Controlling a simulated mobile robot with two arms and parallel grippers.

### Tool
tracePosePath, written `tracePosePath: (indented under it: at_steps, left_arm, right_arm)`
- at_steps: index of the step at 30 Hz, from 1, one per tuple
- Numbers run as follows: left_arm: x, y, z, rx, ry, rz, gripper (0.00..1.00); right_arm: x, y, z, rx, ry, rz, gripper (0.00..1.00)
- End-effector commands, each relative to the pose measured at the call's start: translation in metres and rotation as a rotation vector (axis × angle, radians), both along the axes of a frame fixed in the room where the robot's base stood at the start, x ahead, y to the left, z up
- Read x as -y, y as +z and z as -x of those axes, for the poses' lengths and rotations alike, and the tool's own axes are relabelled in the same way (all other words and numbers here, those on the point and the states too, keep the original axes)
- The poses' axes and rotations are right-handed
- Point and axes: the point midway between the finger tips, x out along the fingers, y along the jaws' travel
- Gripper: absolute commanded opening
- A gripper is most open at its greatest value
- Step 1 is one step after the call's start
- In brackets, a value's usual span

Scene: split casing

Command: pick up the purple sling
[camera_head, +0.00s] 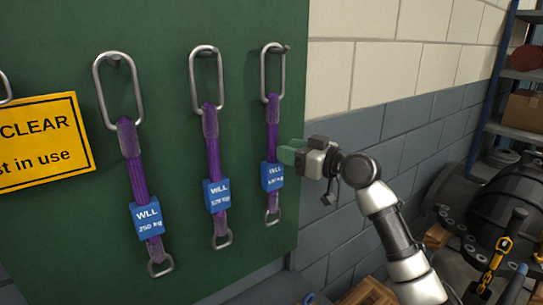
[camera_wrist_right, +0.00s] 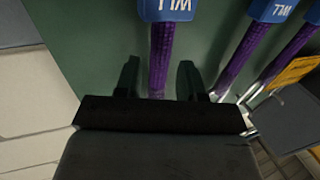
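Three purple slings hang from hooks on a green board in the head view: a left one (camera_head: 137,185), a middle one (camera_head: 214,160) and a right one (camera_head: 271,138). Each has a metal link on top, a blue WLL tag and a small ring below. My right gripper (camera_head: 288,155) is beside the right sling, just above its tag's level. In the wrist view the gripper (camera_wrist_right: 159,80) is open, with one finger on each side of the strap (camera_wrist_right: 161,50) and gaps on both sides. I cannot tell how deep the strap sits. My left gripper is out of view.
A yellow sign (camera_head: 40,140) is on the board (camera_head: 100,255) at left. A brick wall (camera_head: 390,80) lies right of the board. A shelf with a cardboard box (camera_head: 522,110) and dark machinery (camera_head: 490,205) stand at far right.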

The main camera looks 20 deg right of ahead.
Motion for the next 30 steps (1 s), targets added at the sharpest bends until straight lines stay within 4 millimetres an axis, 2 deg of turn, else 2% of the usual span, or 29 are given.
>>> tracePosePath:
  at_steps: [7, 12, 20, 27, 30]
  left_arm:
    - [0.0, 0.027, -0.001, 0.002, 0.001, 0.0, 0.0]
    - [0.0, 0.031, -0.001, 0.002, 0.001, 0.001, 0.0]
    - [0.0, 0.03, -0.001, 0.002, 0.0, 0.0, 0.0]
    - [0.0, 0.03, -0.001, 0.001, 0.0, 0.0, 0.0]
    - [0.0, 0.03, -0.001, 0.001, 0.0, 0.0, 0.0]
  right_arm:
    - [-0.022, 0.004, -0.024, -0.002, 0.0, -0.002, 0.39]
    - [-0.032, 0.0, -0.038, -0.001, -0.001, 0.0, 0.39]
    - [-0.033, -0.002, -0.04, 0.001, -0.002, 0.001, 0.39]
    - [-0.033, -0.002, -0.04, -0.001, -0.001, 0.001, 0.02]
    - [-0.033, -0.002, -0.04, -0.001, -0.001, 0.001, 0.0]
